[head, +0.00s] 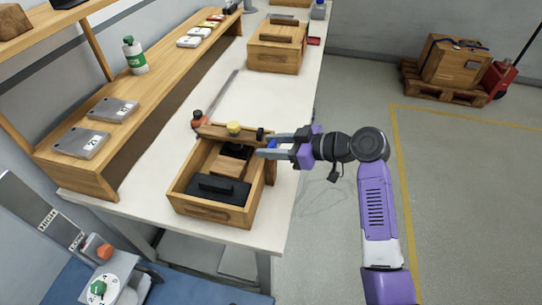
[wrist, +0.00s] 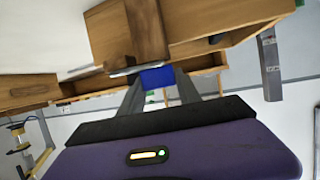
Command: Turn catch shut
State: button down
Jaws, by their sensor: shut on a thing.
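My gripper (head: 264,146) is at the right rear corner of an open wooden box (head: 211,213) on the white bench. Its fingers are shut on a small blue piece (head: 272,144), which seems to be the catch's tab. In the wrist view, the blue piece (wrist: 157,77) sits between the fingertips, against wood and a thin grey metal strip (wrist: 135,70). How the piece is fixed, and whether the catch is turned, I cannot tell. The box holds a black block with a handle (head: 219,190) and a wooden block (head: 227,167).
Another wooden box (head: 274,50) stands farther back. A shelf (head: 140,100) with a bottle (head: 134,55) is at left. Open floor lies right of the bench.

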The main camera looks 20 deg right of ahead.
jog(key=shift+f+n+g+y+b, duration=0.25)
jog(key=shift+n+g+y+b, duration=0.55)
jog(key=shift+n+g+b, duration=0.3)
jog(key=c, duration=0.8)
grip_release()
jog(key=shift+c, duration=0.2)
jog(key=shift+r, duration=0.1)
jog(key=b+v, duration=0.1)
jog(key=v, duration=0.6)
jog(key=shift+s+d, duration=0.15)
jog(key=shift+d, duration=0.2)
jog(key=shift+r, duration=0.1)
